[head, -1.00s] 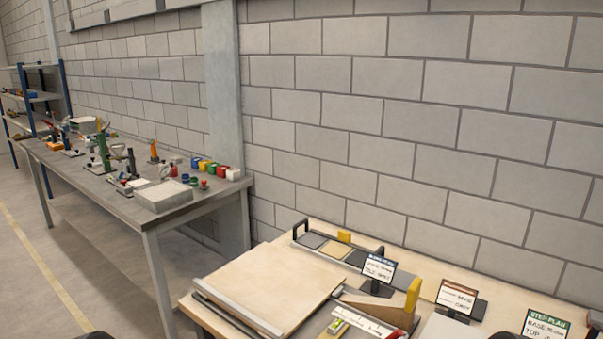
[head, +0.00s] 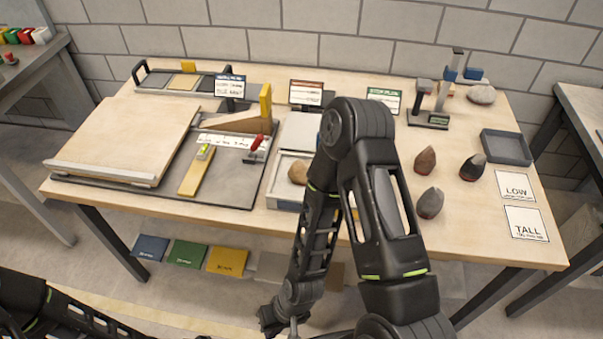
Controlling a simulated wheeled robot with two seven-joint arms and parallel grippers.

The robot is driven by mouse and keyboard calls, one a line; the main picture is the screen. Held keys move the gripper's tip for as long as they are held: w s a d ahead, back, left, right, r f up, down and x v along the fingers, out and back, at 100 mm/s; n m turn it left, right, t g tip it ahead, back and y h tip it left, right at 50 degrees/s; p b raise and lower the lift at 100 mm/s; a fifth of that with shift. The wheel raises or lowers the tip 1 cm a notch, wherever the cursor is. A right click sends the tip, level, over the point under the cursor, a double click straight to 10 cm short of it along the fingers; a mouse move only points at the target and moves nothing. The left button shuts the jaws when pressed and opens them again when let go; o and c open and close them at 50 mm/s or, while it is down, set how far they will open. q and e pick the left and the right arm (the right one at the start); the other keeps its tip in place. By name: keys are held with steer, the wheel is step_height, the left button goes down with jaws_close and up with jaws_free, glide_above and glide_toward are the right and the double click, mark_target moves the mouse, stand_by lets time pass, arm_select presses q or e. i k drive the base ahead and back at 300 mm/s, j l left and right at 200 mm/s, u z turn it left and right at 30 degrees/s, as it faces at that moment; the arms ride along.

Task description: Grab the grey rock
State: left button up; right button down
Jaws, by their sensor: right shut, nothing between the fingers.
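A pale grey rock (head: 481,94) lies at the back right of the wooden table, beside a small stand. A darker grey-brown rock (head: 430,203) stands nearer the front, right of my right arm. A brown rock (head: 425,160) and a black-topped rock with a reddish base (head: 473,167) stand close by. A tan rock (head: 298,172) sits in a light tray left of my arm. My right gripper (head: 293,327) hangs low in front of the table edge, shut and empty, far from the rocks. My left arm shows at the bottom left; its gripper is out of view.
A tilting board (head: 130,135) takes up the table's left side, with a wedge, a ruler and a yellow bar beside it. A dark empty tray (head: 506,148) and cards marked LOW (head: 515,187) and TALL (head: 526,223) lie at right. My right arm hides the middle.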

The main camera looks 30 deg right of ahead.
mark_target(430, 205)
steer(key=z, duration=3.6)
steer(key=k+j, duration=0.15)
steer(key=k+j+z, duration=0.1)
steer(key=j, duration=0.3)
steer(key=k, duration=0.1)
